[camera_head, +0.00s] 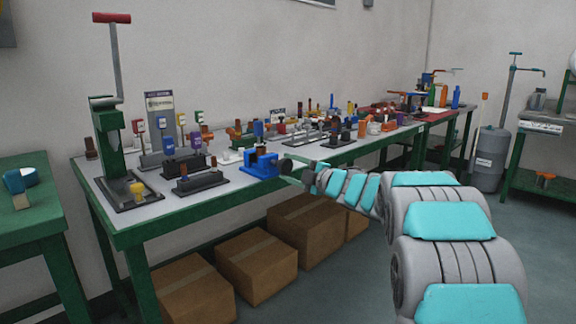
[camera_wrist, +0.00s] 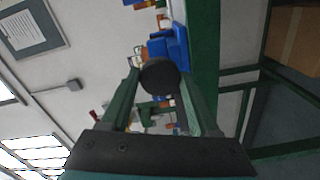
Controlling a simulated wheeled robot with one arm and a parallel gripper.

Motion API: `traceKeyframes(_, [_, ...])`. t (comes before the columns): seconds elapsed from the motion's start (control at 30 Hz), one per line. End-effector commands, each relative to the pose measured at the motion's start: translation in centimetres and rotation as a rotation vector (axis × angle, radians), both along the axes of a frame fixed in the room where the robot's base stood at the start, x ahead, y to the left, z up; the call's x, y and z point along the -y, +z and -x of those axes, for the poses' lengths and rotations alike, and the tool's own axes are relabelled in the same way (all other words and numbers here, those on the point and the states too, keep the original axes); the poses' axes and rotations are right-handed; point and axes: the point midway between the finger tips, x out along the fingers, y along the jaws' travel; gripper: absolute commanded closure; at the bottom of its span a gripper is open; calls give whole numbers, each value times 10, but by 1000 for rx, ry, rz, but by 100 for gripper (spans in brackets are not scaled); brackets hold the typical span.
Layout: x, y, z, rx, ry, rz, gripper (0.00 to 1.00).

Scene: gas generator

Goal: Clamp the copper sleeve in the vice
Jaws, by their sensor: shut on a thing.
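The blue vice (camera_head: 261,164) stands at the front edge of the green workbench. It also shows in the wrist view (camera_wrist: 172,43), beyond my fingers. A dark round knob (camera_wrist: 160,77) sits between my two green fingers at the vice's near end. It shows as a dark disc (camera_head: 287,165) to the right of the vice in the head view. My gripper (camera_wrist: 160,82) is shut on this knob. I cannot make out the copper sleeve for certain; the inside of the vice jaws is too small and partly hidden.
The workbench (camera_head: 150,212) holds a green press (camera_head: 108,150) at left and dark blocks with coloured parts beside the vice. Cardboard boxes (camera_head: 257,267) lie underneath. A second green bench (camera_head: 35,218) stands at far left. Open floor lies in front of the bench.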

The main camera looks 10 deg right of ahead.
Motion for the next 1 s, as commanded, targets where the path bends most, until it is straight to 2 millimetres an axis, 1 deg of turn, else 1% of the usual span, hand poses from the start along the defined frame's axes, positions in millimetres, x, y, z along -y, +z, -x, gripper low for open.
traceKeyframes(0.77, [0,0,0,-64,-1,-83,94])
traceKeyframes(1.0, [0,-1,0,-108,-2,-143,93])
